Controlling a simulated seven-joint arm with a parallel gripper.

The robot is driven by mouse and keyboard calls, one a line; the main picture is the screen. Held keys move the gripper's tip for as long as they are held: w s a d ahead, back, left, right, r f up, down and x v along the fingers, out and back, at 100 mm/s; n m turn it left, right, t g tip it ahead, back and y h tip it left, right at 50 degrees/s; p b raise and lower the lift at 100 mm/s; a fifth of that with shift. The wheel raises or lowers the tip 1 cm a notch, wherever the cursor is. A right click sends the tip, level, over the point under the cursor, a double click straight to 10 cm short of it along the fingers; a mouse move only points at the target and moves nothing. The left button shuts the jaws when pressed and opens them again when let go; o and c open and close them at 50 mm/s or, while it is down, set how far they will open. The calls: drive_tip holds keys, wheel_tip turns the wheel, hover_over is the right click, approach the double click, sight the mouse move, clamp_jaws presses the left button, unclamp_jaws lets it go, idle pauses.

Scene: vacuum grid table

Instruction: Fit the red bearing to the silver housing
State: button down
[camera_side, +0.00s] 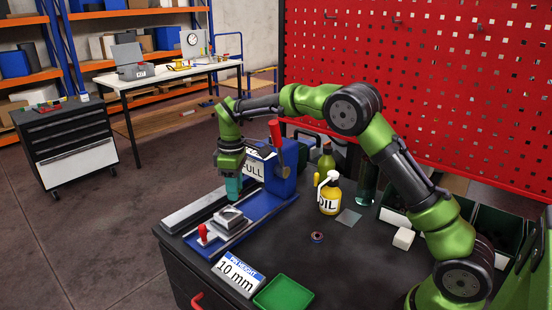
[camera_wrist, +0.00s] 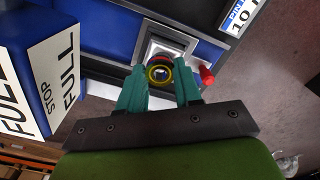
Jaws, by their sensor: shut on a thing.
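The side view shows a gap between the fingertips and the housing; the bearing is too small to make out there. I cannot tell whether it is centred over the housing's bore.
A blue press (camera_side: 280,178) with a red lever and a FULL label stands right behind my gripper. A red knob (camera_side: 203,232) is beside the housing. A small dark ring (camera_side: 317,237), a yellow oil bottle (camera_side: 329,197) and a green tray (camera_side: 283,293) are on the dark bench.

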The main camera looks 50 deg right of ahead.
sight(228, 216)
drive_tip(key=shift+w+a+f+n, duration=0.3)
drive_tip(key=shift+w+a, duration=0.05)
drive_tip(key=shift+w, duration=0.2)
drive_tip(key=shift+w+a+f+n, duration=0.25)
drive_tip(key=shift+w+a+n, duration=0.05)
drive_tip(key=shift+w, duration=0.25)
drive_tip(key=shift+f, duration=0.1)
drive_tip(key=shift+f, duration=1.75)
drive_tip(key=shift+f, duration=0.85)
idle(1.4)
drive_tip(key=c, duration=0.7)
unclamp_jaws()
drive_tip(key=shift+a, duration=0.1)
wheel_tip(228, 216, up, 17)
drive_tip(key=shift+r, duration=0.1)
